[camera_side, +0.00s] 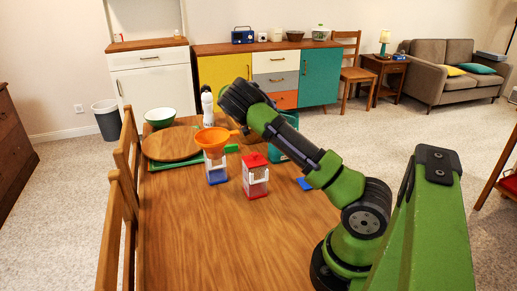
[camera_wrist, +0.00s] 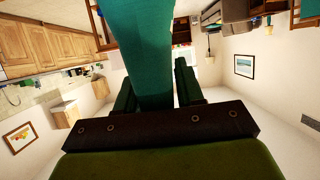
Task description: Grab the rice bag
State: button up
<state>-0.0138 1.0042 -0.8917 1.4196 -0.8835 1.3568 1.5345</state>
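My gripper (camera_wrist: 155,88) fills the lower part of the wrist view, with dark green fingers on both sides of a long teal shape (camera_wrist: 148,40). The teal shape reaches from between the fingers to the top edge. I cannot tell whether the fingers press on it or whether it is the rice bag. In the side view, my arm crosses over the table and its raised dark end hides what lies behind. A teal object (camera_side: 277,153) shows partly behind the arm. No bag can be clearly made out there.
On the wooden table (camera_side: 210,245) stand an orange funnel (camera_side: 213,139) over a clear blue-based container (camera_side: 216,173), a clear red-lidded container (camera_side: 256,180), a round wooden board (camera_side: 170,146), a green bowl (camera_side: 160,116) and a white bottle (camera_side: 207,106). The table's near part is clear.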

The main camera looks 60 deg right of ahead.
grip_shut()
dwell(1.3)
